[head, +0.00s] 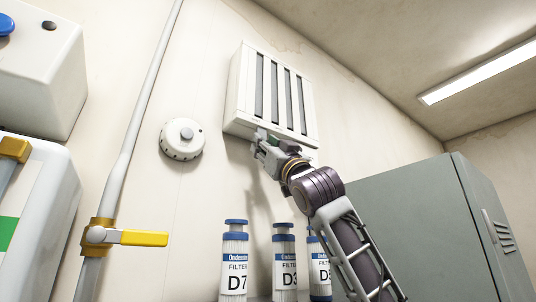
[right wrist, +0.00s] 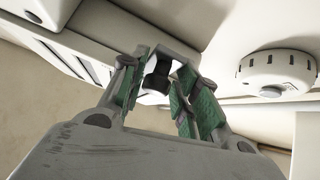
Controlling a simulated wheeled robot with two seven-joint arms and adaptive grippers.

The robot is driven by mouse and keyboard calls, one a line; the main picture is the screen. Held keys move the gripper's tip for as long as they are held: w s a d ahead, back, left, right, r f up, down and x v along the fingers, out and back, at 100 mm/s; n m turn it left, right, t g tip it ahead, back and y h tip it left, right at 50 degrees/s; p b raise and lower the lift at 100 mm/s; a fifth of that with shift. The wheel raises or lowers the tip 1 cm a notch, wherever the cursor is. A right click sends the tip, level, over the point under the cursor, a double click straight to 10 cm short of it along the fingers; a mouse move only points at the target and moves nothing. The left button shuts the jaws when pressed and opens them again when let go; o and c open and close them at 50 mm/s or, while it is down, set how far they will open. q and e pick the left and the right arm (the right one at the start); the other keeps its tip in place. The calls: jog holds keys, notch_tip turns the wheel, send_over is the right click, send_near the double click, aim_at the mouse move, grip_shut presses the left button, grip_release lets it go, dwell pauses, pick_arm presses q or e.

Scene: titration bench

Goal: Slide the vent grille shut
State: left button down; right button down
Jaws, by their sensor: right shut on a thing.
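The vent grille (head: 267,88) is a white box on the wall, with several tall dark slots showing between white slats. My right gripper (head: 262,139) is at its lower left edge, with the arm reaching up from below. In the right wrist view, the green-padded fingers stand on either side of a small dark knob (right wrist: 158,78) under the grille, and the gripper is shut on it. Part of the slotted grille face (right wrist: 88,68) shows at the upper left there. My left gripper is not in view.
A round white dial (head: 182,139) is on the wall left of the grille. A pipe with a yellow valve handle (head: 143,238) runs further left. Labelled filter bottles (head: 235,262) stand below. A grey-green cabinet (head: 415,220) is at the right.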

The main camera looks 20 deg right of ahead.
jog(key=c, duration=1.2)
grip_release()
jog(key=shift+s+a, duration=0.1)
jog(key=shift+a, duration=0.05)
jog(key=shift+c, duration=0.2)
jog(key=shift+f, duration=0.15)
jog(key=v, duration=1.1)
jog(key=shift+s+f, duration=0.2)
jog(key=shift+s, duration=0.05)
